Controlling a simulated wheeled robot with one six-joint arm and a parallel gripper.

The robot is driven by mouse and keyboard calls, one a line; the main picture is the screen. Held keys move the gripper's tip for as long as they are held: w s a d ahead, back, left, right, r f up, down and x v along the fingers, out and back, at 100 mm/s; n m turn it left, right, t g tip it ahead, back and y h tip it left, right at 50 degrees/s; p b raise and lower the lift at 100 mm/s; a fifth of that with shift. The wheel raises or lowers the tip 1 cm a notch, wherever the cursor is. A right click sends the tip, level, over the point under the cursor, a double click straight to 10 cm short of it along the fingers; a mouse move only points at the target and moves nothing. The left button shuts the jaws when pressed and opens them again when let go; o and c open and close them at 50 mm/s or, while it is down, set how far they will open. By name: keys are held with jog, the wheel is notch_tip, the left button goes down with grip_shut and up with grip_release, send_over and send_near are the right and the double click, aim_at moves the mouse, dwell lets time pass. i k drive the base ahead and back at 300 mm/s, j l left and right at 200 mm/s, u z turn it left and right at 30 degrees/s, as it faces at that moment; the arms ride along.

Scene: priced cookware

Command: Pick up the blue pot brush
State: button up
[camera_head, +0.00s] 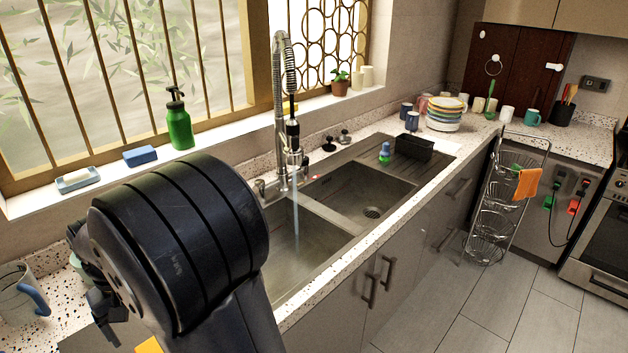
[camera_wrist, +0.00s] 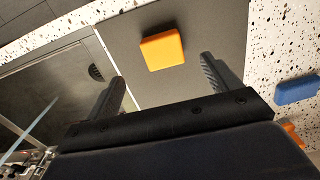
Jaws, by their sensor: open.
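A small blue and green knobbed item (camera_head: 385,153), which looks like the blue pot brush, stands upright on the ribbed drainboard beyond the far sink basin, beside a black caddy. My gripper (camera_wrist: 165,78) is open and empty in the wrist view, its two fingers spread over the edge of a grey board. In the head view my dark arm hides most of the near counter, and only part of the gripper shows, far from the knobbed item. A blue block-like object (camera_wrist: 298,90) lies at the right in the wrist view; I cannot tell what it is.
An orange sponge-like block (camera_wrist: 162,48) lies on the grey board (camera_wrist: 200,20) just beyond my fingers. Water runs from the tall faucet (camera_head: 280,110) into the near basin. The black caddy (camera_head: 413,147) and stacked plates (camera_head: 446,115) stand farther back. A green bottle (camera_head: 179,125) stands on the sill.

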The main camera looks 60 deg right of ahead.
aim_at(385, 154)
jog(key=z, duration=2.4)
